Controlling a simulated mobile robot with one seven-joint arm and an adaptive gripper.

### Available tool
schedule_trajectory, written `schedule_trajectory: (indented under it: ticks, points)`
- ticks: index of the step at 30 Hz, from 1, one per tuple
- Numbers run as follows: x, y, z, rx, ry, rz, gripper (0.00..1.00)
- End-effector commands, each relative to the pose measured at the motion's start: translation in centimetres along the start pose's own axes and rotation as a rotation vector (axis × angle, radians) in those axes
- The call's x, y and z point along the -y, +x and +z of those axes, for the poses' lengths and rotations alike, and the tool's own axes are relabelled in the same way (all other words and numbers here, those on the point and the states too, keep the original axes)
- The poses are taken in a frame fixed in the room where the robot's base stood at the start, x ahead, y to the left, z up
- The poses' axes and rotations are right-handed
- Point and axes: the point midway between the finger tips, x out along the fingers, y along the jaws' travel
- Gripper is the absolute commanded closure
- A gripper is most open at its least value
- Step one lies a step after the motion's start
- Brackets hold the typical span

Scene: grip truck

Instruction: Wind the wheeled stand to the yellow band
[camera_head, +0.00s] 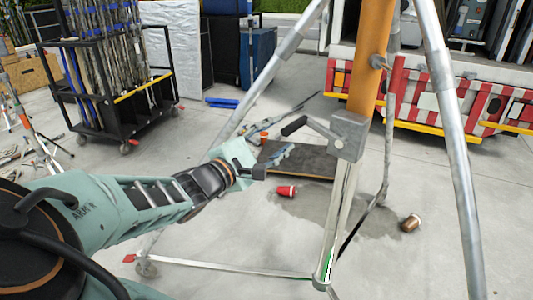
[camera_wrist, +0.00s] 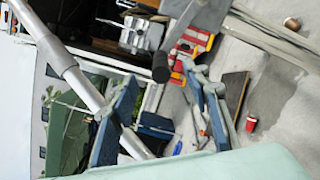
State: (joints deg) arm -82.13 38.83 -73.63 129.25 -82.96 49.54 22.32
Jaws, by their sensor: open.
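The wheeled stand has silver legs (camera_head: 455,150), an orange column (camera_head: 370,60) and a grey crank box (camera_head: 347,135). The crank's dark handle (camera_head: 294,126) sticks out to the left of the box. My gripper (camera_head: 276,160) is open and empty, below and left of the box. In the wrist view, my gripper's blue-grey fingers (camera_wrist: 161,80) are spread, and the dark handle end (camera_wrist: 161,67) appears between their tips; whether it is within reach is unclear. A green mark (camera_head: 328,265) shows low on the inner tube. I cannot make out a yellow band on the stand.
A black cart (camera_head: 105,120) with poles stands at the back left. A red-and-white striped truck rear (camera_head: 420,100) is behind the stand. A dark board (camera_head: 300,160), a red cup (camera_head: 286,191) and a copper-coloured spool (camera_head: 411,223) lie on the floor. The stand's legs surround the crank area.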

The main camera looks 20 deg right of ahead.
Motion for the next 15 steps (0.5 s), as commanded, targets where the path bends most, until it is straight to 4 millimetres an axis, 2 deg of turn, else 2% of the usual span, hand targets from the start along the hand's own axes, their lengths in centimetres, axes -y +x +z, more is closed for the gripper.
schedule_trajectory:
  ticks: [7, 15]
  points:
    - [0.2, 3.8, 0.0, 0.004, 0.001, -0.003, 0.56]
    - [0.1, 6.0, 0.0, 0.002, 0.001, -0.001, 0.56]
